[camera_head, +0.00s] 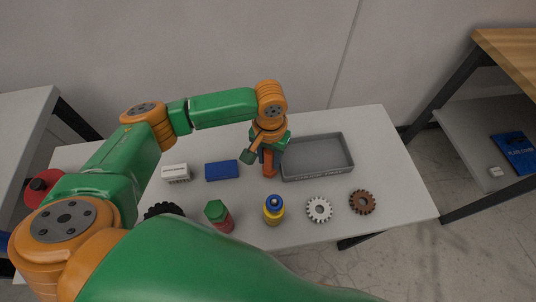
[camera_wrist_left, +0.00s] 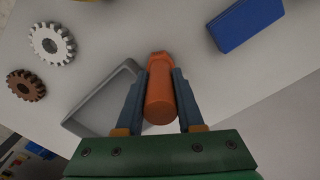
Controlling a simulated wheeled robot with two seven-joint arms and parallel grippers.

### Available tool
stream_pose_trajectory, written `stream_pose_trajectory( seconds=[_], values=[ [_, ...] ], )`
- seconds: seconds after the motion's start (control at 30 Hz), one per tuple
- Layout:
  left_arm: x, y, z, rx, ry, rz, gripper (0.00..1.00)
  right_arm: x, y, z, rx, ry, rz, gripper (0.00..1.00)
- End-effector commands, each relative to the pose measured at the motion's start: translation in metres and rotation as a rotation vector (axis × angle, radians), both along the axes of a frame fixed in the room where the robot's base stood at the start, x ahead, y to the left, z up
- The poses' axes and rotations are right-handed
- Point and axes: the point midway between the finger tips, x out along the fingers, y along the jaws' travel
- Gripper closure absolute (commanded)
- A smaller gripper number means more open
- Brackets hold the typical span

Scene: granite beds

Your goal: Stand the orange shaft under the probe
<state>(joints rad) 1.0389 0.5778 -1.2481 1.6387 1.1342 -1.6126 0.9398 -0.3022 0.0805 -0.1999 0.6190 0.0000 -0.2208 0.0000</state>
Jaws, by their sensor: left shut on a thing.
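The orange shaft (camera_head: 269,168) is held by my left gripper (camera_head: 266,152) near the left end of the grey tray. It points downward in the head view; whether its foot touches the table is unclear. In the left wrist view the orange shaft (camera_wrist_left: 160,92) lies between the two blue-grey fingers of my left gripper (camera_wrist_left: 161,85), which are shut on it. I cannot make out a probe in either view. My right gripper is not in view.
The table (camera_head: 395,175) holds the grey tray (camera_head: 316,177), a blue block (camera_head: 222,170), a white block (camera_head: 176,172), a green-topped red part (camera_head: 218,213), a blue-and-yellow part (camera_head: 273,210), a white gear (camera_head: 319,209), a brown gear (camera_head: 362,202) and a partly hidden black gear (camera_head: 164,209).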

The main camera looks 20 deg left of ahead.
Motion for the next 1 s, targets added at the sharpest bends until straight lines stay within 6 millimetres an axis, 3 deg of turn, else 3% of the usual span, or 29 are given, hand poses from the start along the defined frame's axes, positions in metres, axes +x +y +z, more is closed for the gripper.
stream_pose_trajectory(
  seconds=[0.27,0.3,0.4,0.77,1.0],
  values=[
    [0.0,0.0,-0.001,-0.001,-0.001,0.0,1.0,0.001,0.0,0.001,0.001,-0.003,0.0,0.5],
    [0.0,0.0,-0.002,-0.001,0.001,0.0,0.61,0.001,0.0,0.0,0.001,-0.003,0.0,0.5],
    [0.0,0.0,-0.002,-0.001,0.001,0.0,0.34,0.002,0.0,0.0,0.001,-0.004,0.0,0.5],
    [0.001,-0.001,0.006,-0.002,-0.002,0.0,0.33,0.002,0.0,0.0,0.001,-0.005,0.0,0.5],
    [0.002,-0.001,0.069,-0.003,-0.005,0.0,0.33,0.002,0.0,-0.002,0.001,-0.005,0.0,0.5]
  ],
)
